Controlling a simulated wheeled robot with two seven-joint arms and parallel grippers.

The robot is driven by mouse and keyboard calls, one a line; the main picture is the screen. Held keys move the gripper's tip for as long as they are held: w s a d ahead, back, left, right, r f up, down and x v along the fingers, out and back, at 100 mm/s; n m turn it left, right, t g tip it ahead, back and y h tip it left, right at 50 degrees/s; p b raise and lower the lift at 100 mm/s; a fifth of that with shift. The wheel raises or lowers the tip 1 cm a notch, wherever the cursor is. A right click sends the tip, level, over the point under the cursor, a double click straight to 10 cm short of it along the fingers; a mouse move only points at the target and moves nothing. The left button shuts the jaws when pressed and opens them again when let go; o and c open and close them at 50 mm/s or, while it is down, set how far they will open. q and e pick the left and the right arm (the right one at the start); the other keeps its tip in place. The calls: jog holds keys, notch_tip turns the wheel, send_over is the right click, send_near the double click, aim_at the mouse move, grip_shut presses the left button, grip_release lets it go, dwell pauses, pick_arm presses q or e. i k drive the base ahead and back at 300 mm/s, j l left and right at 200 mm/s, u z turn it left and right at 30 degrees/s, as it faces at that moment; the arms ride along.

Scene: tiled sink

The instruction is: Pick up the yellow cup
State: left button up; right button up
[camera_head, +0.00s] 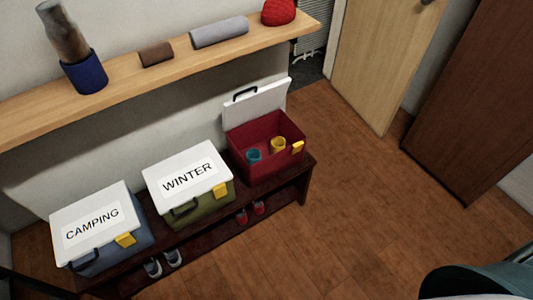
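The yellow cup (278,144) stands inside an open red box (268,169) on the dark bench. It is in the right part of the box, and its lower part is hard to make out. A teal cup (253,157) is to its left in the same box, apart from it. The box's white lid (257,104) is raised at the back, towards the wall. Neither of my grippers shows in the head view.
Closed boxes marked WINTER (188,172) and CAMPING (94,222) stand left on the bench (307,170). Shoes lie on its lower level. A wooden shelf (120,98) with several objects hangs above. The wood floor (350,215) right of the bench is clear.

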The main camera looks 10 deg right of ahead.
aim_at(278, 143)
jog(key=i+l, duration=0.15)
jog(key=l, duration=0.2)
jog(key=i+l, duration=0.1)
jog(key=l, duration=0.25)
jog(key=i+l, duration=0.15)
jog(key=l, duration=0.25)
jog(key=i+l+u, duration=0.1)
jog(key=l, duration=0.25)
jog(key=i+l, duration=0.15)
jog(key=l, duration=0.2)
jog(key=i+l, duration=0.1)
jog(key=l, duration=0.3)
